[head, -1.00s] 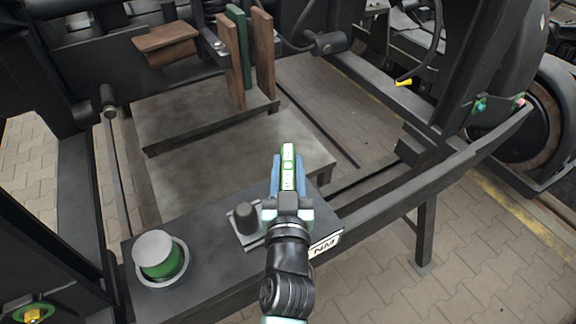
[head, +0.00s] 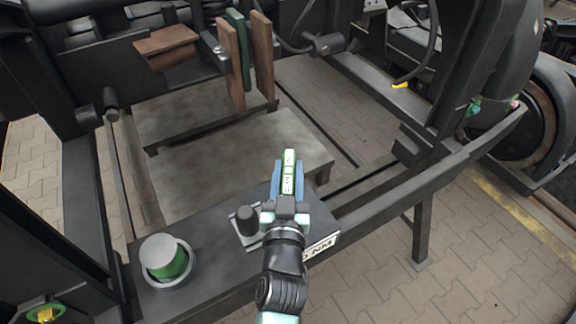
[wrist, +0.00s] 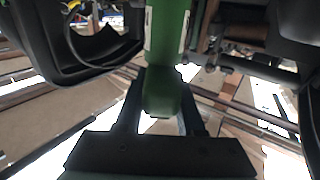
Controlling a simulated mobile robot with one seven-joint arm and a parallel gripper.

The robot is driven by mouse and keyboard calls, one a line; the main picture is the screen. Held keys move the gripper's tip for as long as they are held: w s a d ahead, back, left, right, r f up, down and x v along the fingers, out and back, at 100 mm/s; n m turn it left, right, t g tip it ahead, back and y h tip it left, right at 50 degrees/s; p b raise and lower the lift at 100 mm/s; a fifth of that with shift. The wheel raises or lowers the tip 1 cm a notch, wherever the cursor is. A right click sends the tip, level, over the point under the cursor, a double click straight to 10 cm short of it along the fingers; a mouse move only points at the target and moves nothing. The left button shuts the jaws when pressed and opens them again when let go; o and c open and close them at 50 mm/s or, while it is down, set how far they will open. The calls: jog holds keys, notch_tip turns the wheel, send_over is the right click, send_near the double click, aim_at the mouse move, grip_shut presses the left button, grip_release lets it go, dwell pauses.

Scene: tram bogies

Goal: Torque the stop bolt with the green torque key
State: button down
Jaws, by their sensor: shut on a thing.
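My gripper (head: 287,183) is shut on the green torque key (head: 289,170), which has a white label strip on its top. The key is held above the dark shelf, pointing away from me. In the wrist view the green key (wrist: 163,88) runs up from between the two fingers. A bolt head (head: 219,49) shows on the bracket left of the upright brown and green plates at the back; I cannot tell whether it is the stop bolt. The key's tip is apart from it.
The dark shelf (head: 214,275) carries a green cylinder with a grey top (head: 165,258) and a black knob (head: 246,220) in a holder. Brown plates (head: 263,60) flank a green plate (head: 238,52). A brown block (head: 166,46) sits left. A frame rail (head: 440,165) runs along the right.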

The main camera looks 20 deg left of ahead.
jog(key=p, duration=0.3)
jog(key=shift+s+a+r+p, duration=0.1)
jog(key=shift+s+r+p, duration=0.05)
jog(key=shift+r+p, duration=0.15)
jog(key=shift+a+r+m+t+h+p, duration=0.15)
jog(key=shift+a+m+t+h+p, duration=0.3)
jog(key=shift+p, duration=2.4)
jog(key=shift+d+h+p, duration=0.2)
jog(key=shift+h+p, duration=0.25)
jog(key=shift+p, duration=0.8)
jog(key=shift+d+f+m+p, duration=0.25)
jog(key=shift+f+p, duration=0.05)
jog(key=shift+p, duration=0.25)
jog(key=shift+r, duration=0.1)
jog(key=shift+a+r+h+p, duration=0.15)
jog(key=shift+h+p, duration=0.25)
jog(key=shift+p, duration=0.2)
jog(key=shift+m+h+p, duration=0.4)
jog(key=shift+m+h, duration=0.1)
jog(key=shift+h, duration=0.3)
jog(key=shift+f+m+h, duration=0.25)
jog(key=shift+m+h, duration=0.25)
